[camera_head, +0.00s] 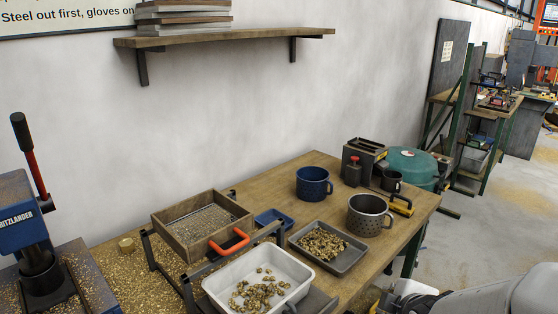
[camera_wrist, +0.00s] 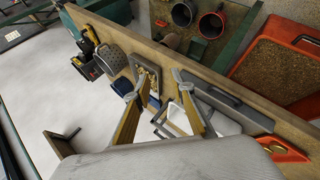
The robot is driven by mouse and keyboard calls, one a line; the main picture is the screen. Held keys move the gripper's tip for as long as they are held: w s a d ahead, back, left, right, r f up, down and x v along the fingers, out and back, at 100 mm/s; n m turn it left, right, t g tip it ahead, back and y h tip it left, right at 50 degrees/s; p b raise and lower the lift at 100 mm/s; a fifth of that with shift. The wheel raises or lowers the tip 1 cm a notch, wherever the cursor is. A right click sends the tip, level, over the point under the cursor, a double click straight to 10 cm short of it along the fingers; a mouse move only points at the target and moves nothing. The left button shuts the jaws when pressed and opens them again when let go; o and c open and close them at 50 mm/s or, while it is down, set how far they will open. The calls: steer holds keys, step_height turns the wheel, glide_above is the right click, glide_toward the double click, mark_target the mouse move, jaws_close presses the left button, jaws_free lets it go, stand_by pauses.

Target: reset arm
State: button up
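My gripper (camera_wrist: 157,86) shows in the wrist view with its two fingers spread apart. Nothing is held between them, and the bench lies some way beyond the tips. In the head view, my pale grey arm (camera_head: 490,298) reaches in at the lower right corner, beyond the bench's front edge. My fingertips cannot be made out there.
The wooden bench (camera_head: 275,183) holds a sieve box (camera_head: 190,246), a white bin (camera_head: 225,290) of brass pieces, a grey tray (camera_head: 351,258) of chips, a blue mug (camera_head: 313,183) and a perforated grey mug (camera_head: 368,215). A press (camera_head: 22,225) stands left. A shelf (camera_head: 235,37) hangs above.

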steer(key=s+a+r+m+g, duration=0.1)
steer(key=s+a+r+m, duration=0.1)
steer(key=s, duration=0.5)
steer(key=s+a+r+m+g, duration=0.1)
steer(key=s+a+r+m, duration=0.1)
steer(key=s+r+m, duration=0.2)
steer(key=s+a+r+m+g, duration=0.1)
steer(key=s+a+r+m, duration=0.1)
steer(key=s+m, duration=0.5)
steer(key=s+r, duration=0.1)
steer(key=s, duration=0.4)
steer(key=shift+a+r+g+y, duration=0.15)
steer(key=shift+g+y, duration=0.15)
stand_by(1.5)
